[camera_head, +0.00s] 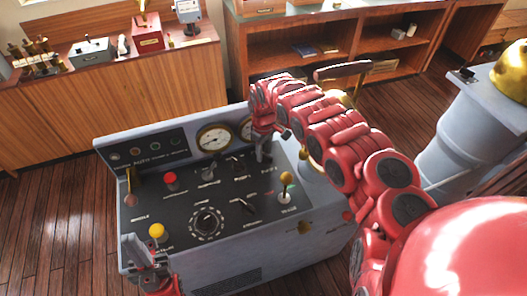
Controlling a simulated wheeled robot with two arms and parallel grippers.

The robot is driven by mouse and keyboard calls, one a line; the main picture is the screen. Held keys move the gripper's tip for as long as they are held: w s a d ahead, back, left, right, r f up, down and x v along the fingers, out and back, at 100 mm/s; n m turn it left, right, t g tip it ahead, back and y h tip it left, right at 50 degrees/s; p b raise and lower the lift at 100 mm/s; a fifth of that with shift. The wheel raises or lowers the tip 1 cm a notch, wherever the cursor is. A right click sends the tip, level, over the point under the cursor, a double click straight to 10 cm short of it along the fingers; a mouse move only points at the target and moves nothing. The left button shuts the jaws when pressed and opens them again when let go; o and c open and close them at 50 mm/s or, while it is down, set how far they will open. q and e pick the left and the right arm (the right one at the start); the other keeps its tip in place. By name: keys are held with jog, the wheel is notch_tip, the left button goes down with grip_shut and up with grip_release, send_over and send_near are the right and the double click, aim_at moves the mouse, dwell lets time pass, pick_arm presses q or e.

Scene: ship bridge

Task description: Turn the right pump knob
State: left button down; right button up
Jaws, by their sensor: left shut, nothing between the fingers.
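The grey console (215,262) has a dark sloping panel with several knobs. One small black knob (208,173) and another (237,165) sit in the upper row. The labels are too small to read surely, so I cannot tell which knob is the right pump knob. My left gripper (146,260) is shut and empty at the console's front left corner.
The panel also bears a red button (170,180), a yellow knob (157,231), a large round dial (207,222), a brass-topped lever (286,180) and a gauge (214,138). A grey pedestal (455,140) stands at the right. Wooden floor is free at the left.

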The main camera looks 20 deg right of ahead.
jog(key=shift+r, duration=0.1)
notch_tip(320, 180, up, 17)
jog(key=b, duration=0.5)
jog(key=shift+r, duration=0.15)
dwell(0.4)
